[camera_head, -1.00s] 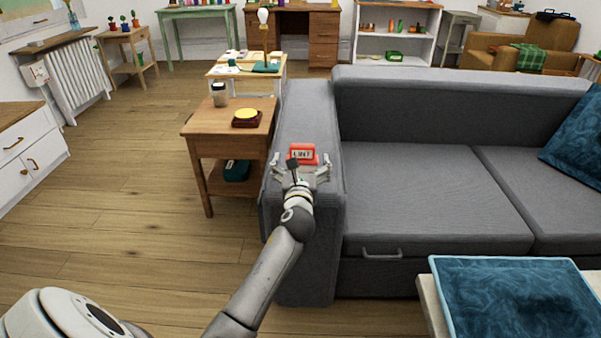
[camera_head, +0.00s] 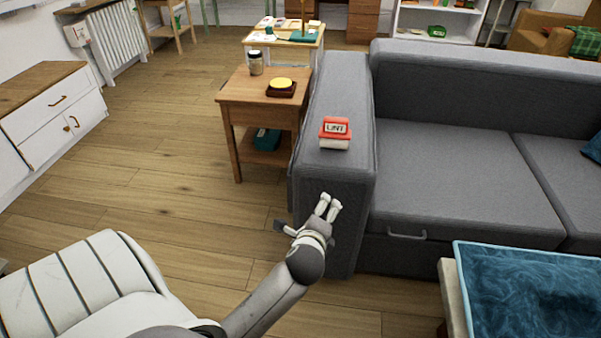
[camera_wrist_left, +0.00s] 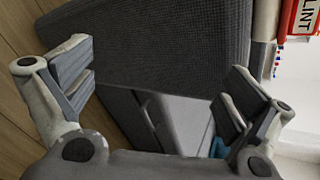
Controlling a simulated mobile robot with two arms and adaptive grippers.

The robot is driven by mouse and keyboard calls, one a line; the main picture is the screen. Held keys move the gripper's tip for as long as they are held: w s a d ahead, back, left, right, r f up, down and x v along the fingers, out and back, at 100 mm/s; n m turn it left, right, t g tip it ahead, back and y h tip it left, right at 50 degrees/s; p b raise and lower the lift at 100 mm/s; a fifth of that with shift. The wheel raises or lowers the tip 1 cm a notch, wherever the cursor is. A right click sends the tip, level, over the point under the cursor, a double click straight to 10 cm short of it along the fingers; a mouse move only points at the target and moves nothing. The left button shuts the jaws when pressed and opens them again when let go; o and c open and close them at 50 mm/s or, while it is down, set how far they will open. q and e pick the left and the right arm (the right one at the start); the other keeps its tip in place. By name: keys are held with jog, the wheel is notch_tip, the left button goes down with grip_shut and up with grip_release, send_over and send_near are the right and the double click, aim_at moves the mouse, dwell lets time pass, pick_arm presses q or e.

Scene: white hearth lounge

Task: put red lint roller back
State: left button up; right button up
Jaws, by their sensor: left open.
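The red lint roller (camera_head: 335,131), with a LINT label and a pale lower part, sits on top of the grey sofa's left armrest (camera_head: 339,88). My left gripper (camera_head: 329,206) is open and empty in front of the armrest's front end, nearer to me and lower in the picture than the lint roller, apart from it. In the left wrist view the two fingers of my left gripper (camera_wrist_left: 162,86) are spread wide with nothing between them. Part of the lint roller (camera_wrist_left: 303,20) shows at the top right corner there. My right gripper is not in view.
A wooden side table (camera_head: 243,90) left of the armrest holds a jar (camera_head: 256,63) and a brown block with a yellow top (camera_head: 281,87). A teal item (camera_head: 266,139) is on its lower shelf. A blue-topped low table (camera_head: 540,290) stands at right.

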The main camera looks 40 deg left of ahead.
pick_arm(q)
jog(key=s+d+f+n+g+h, duration=0.2)
jog(key=s+d+f+n, duration=0.1)
jog(key=s, duration=0.4)
jog(key=s+d+f+n+g+h, duration=0.2)
jog(key=s+d+f+n+g, duration=0.1)
jog(key=s+n, duration=0.4)
jog(key=s+d+f+n+g+h, duration=0.2)
jog(key=s+d+f+n, duration=0.2)
jog(key=s+d+n, duration=0.1)
jog(key=shift+s+d+f, duration=0.4)
jog(key=shift+s+d, duration=0.35)
jog(key=shift+s, duration=0.45)
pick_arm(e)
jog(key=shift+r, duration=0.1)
